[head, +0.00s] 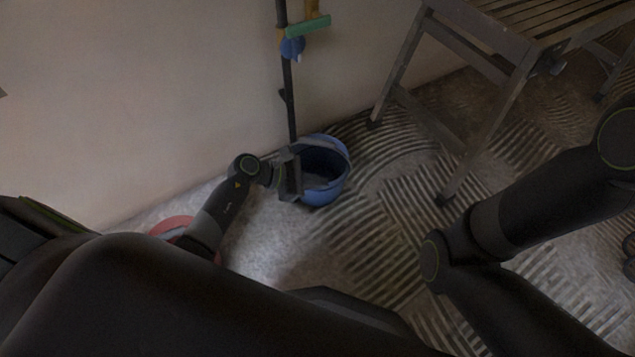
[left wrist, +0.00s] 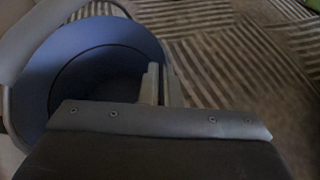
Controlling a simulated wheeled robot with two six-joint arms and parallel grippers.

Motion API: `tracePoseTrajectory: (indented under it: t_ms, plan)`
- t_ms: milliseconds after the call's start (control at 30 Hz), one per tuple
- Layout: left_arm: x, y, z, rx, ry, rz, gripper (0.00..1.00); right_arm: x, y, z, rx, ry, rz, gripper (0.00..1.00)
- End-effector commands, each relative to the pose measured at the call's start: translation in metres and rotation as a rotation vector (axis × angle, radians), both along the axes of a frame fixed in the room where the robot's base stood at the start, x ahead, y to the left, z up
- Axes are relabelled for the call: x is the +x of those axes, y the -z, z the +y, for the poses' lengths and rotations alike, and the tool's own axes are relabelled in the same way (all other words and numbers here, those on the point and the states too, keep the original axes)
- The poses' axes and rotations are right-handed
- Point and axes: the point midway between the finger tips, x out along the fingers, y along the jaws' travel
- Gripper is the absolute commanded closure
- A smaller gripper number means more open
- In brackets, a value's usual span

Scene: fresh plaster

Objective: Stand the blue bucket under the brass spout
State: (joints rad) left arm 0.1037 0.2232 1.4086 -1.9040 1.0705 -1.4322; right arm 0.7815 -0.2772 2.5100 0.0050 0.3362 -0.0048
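The blue bucket (head: 345,183) is by the wall at the foot of a dark pipe, its opening facing up and partly toward me. Whether its base touches the floor is unclear. My left gripper (head: 291,176) is at the bucket's left rim. In the left wrist view the bucket (left wrist: 38,75) fills the left side, and the gripper fingers (left wrist: 160,85) are close together with the rim between them. A yellowish, brass-like piece (head: 312,9) on the pipe fittings high on the wall may be the spout. My right arm shows, but its gripper is not visible.
The dark pipe (head: 290,100) carries a green bar (head: 307,27) and a blue fitting (head: 292,46). A wooden slatted trestle (head: 490,55) stands at the right. A red round object (head: 168,225) is partly hidden behind my left arm.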

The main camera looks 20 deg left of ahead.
Motion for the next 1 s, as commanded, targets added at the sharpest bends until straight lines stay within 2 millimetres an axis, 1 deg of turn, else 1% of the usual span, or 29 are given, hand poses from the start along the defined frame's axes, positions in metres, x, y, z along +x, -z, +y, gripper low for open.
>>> tracePoseTrajectory:
  t_ms: [167, 300, 367, 633, 733, 867, 1000]
  plan:
    - [0.0, 0.003, 0.0, 0.0, 0.001, -0.001, 1.0, 0.0, 0.003, 0.0, 0.0, 0.0, 0.0, 0.64]
    - [0.0, 0.002, 0.0, 0.0, 0.0, 0.0, 0.81, 0.0, 0.002, 0.0, 0.0, 0.0, 0.001, 0.64]
    - [0.0, 0.002, 0.0, 0.0, 0.0, 0.0, 0.75, 0.0, 0.002, 0.0, 0.0, 0.0, 0.001, 0.64]
    - [0.0, 0.002, 0.0, 0.001, 0.0, 0.0, 0.75, 0.0, 0.001, 0.0, 0.001, -0.001, 0.001, 0.64]
    - [0.0, -0.003, 0.0, 0.001, 0.0, 0.0, 0.75, 0.0, -0.003, 0.0, 0.0, -0.001, 0.0, 0.64]
    - [-0.01, -0.013, 0.017, 0.005, -0.001, 0.004, 0.75, -0.001, -0.014, 0.0, 0.002, -0.001, -0.008, 0.64]
    - [-0.026, -0.031, 0.041, 0.007, 0.0, 0.003, 0.75, -0.003, -0.027, -0.001, -0.001, 0.009, -0.024, 0.64]
